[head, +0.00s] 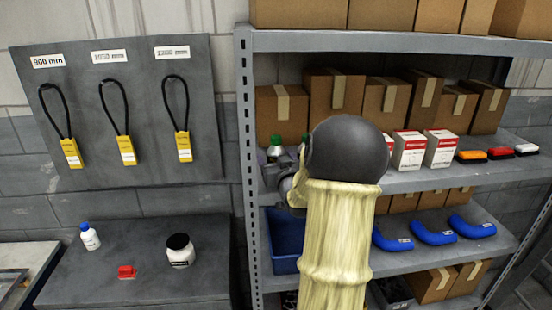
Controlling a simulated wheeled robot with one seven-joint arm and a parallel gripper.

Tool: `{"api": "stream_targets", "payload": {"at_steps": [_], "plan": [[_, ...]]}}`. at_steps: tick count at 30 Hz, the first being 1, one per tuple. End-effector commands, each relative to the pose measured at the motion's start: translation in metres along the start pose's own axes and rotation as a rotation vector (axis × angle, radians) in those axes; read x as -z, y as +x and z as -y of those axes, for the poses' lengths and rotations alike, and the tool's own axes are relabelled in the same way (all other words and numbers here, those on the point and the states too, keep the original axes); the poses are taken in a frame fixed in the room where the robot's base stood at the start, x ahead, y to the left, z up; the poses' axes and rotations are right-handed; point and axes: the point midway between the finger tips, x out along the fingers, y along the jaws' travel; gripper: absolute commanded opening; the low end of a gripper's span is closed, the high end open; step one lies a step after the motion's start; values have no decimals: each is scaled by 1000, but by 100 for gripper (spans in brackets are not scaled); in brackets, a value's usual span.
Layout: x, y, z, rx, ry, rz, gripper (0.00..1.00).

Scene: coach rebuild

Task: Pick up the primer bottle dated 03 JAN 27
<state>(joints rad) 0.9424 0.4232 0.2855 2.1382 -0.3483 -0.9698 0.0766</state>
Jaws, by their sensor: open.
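A small bottle with a green cap (276,144) stands at the left end of the upper open shelf. Part of another green cap (305,138) shows just right of it, mostly hidden by my arm. No date can be read on either, so I cannot tell which is the primer dated 03 JAN 27. My gripper (273,169) is at the shelf's left end, close to the green-capped bottles and partly hidden by my own arm. It is open; I cannot tell whether it touches a bottle.
Cartons (281,112) stand behind the bottles, and a metal upright (245,150) is close on the left. Red-and-white boxes (409,149) stand to the right. A blue bin (284,255) is below. A blue-capped bottle (90,238) and black-lidded jar (180,253) stand on the left bench.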

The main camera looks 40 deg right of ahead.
Motion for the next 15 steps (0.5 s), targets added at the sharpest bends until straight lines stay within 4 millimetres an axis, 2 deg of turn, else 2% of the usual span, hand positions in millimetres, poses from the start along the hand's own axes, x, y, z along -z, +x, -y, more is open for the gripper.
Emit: {"api": "stream_targets", "payload": {"at_steps": [10, 15], "plan": [[0, 0, 0, 0, 0, 0, 73], [0, 0, 0, 0, 0, 0, 40]]}}
